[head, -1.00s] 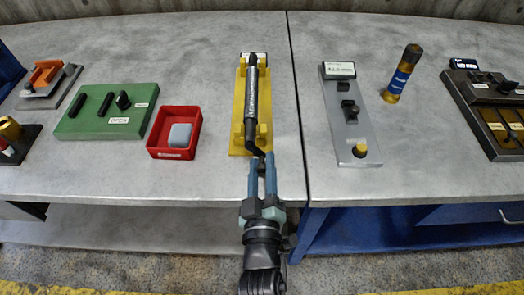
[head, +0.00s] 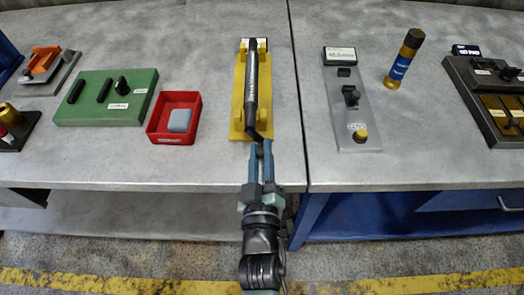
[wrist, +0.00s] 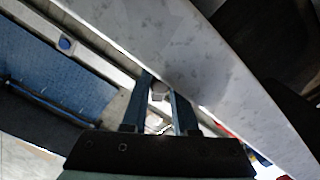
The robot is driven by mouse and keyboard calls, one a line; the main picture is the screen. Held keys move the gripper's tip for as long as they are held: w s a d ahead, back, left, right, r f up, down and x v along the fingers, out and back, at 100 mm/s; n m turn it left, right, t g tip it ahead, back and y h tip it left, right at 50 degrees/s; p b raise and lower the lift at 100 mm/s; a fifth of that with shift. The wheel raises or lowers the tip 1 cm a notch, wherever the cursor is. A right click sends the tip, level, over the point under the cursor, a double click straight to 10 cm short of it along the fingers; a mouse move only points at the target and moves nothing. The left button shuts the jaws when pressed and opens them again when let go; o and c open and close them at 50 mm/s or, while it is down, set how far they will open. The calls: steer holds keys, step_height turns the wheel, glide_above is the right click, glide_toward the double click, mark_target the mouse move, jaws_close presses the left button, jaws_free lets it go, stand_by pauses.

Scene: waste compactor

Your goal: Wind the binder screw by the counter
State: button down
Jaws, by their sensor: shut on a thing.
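The binder screw is a long dark rod (head: 251,85) lying along a yellow stand (head: 238,95) on the grey bench. A bent black crank (head: 255,135) comes off its near end. My gripper (head: 260,148) is shut on the crank's handle, just in front of the stand, near the bench's front edge. In the wrist view a round grey handle end (wrist: 159,90) shows between the two fingers. A small display (head: 256,43) sits at the far end of the stand, partly hidden by the rod; its reading is not legible.
Left are a red tray (head: 163,137) with a grey block (head: 180,121) and a green panel (head: 140,104). Right are a grey control panel (head: 345,100) with a display and a brown-and-blue cylinder (head: 400,65). Bare bench lies between them.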

steer(key=m, duration=0.1)
steer(key=m+b, duration=0.1)
steer(key=m, duration=0.1)
steer(key=shift+a+f, duration=0.3)
steer(key=shift+a, duration=0.1)
steer(key=shift+a+m+b, duration=0.3)
steer(key=shift+m, duration=0.5)
steer(key=shift+a+m+b, duration=0.25)
steer(key=shift+a+m, duration=0.05)
steer(key=shift+m, duration=0.5)
steer(key=c, duration=1)
jaws_free()
steer(key=s, duration=1.3)
steer(key=shift+w, duration=0.1)
